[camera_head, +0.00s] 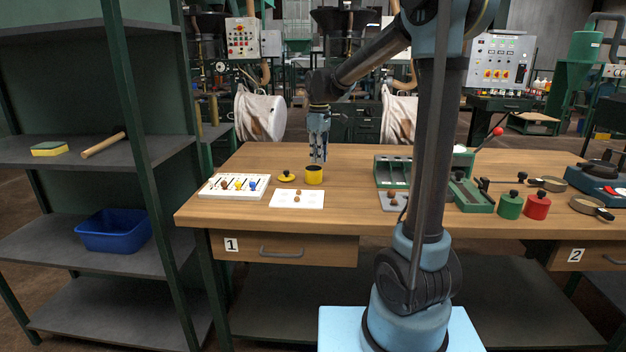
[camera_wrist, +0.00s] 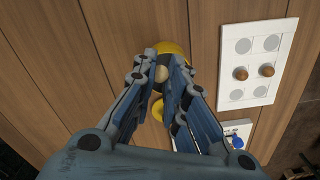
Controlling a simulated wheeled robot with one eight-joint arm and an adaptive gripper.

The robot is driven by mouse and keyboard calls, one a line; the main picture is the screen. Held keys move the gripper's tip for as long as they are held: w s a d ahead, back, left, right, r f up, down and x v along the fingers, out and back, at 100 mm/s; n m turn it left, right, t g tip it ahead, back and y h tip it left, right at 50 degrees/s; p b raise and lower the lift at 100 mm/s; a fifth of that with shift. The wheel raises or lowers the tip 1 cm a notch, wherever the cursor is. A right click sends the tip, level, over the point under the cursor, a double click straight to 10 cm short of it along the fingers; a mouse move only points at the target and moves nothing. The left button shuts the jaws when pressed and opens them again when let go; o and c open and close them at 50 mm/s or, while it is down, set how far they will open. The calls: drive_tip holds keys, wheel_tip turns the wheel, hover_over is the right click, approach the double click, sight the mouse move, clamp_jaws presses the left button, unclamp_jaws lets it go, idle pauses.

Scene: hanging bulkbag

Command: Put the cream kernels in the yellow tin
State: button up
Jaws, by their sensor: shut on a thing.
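My gripper (camera_head: 318,158) points down just above the open yellow tin (camera_head: 314,176) on the bench. In the wrist view its fingertips (camera_wrist: 162,68) are closed on a small round cream kernel (camera_wrist: 161,74). The yellow tin (camera_wrist: 174,47) shows behind the kernel, partly covered by the fingers. The tin's yellow lid (camera_head: 286,177) with a black knob lies to the left of the tin. A white card (camera_head: 283,199) lies in front of the tin; it has grey round spots and two brown kernels (camera_wrist: 240,73) on it. No other cream kernel is clear to see.
A white rack (camera_head: 215,191) with coloured pieces stands left of the card. A green divided tray (camera_head: 392,171), a green tin (camera_head: 510,206) and a red tin (camera_head: 537,206) stand further right. The bench between the yellow tin and the green tray is clear.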

drive_tip(key=shift+f, duration=0.9)
drive_tip(key=o, duration=0.7)
drive_tip(key=shift+r, duration=0.1)
wheel_tip(320, 180, up, 12)
drive_tip(key=shift+f, duration=0.15)
